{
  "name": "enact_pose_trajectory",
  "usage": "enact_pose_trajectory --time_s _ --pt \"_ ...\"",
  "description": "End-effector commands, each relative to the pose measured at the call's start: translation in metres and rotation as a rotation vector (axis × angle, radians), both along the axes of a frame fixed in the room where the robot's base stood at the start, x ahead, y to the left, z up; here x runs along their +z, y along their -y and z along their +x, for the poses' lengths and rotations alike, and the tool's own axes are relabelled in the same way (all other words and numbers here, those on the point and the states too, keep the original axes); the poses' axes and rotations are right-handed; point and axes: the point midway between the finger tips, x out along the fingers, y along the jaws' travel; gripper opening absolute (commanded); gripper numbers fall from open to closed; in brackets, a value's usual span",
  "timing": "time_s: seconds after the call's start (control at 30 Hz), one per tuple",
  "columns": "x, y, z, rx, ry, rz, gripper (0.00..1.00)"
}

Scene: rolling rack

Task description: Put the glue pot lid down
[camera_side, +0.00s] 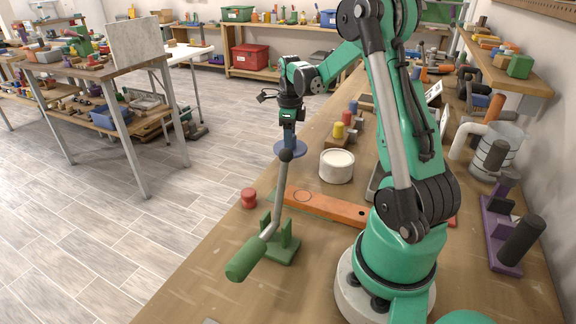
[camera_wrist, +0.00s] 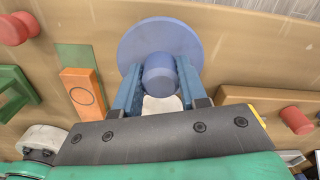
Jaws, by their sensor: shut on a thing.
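The blue glue pot lid (camera_wrist: 145,40) is a flat disc with a round knob (camera_wrist: 160,75). My gripper (camera_wrist: 155,92) is shut on the knob, between its two blue fingers. In the side view my gripper (camera_side: 289,128) points down and holds the lid (camera_side: 281,148) level, apart from the bench top. A cream-white open pot (camera_side: 337,168), apparently the glue pot, stands on the bench to the right of the lid. A white patch (camera_wrist: 162,106) between the fingers in the wrist view may be this pot, mostly hidden.
A red knob (camera_side: 249,198) and an orange bar (camera_side: 325,207) lie nearby. Colored pegs (camera_side: 338,131) stand behind the pot. Bare bench (camera_side: 210,270) shows at front left.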

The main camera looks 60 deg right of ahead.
Motion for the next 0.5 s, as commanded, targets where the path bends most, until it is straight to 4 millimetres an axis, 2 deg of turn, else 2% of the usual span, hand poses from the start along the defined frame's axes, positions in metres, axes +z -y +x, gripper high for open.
enact_pose_trajectory --time_s 0.3,0.5 --pt "-0.039 0.0 0.0 0.0 0.0 0.0 0.0" --pt "-0.042 0.0 0.0 0.0 0.0 0.0 0.0"
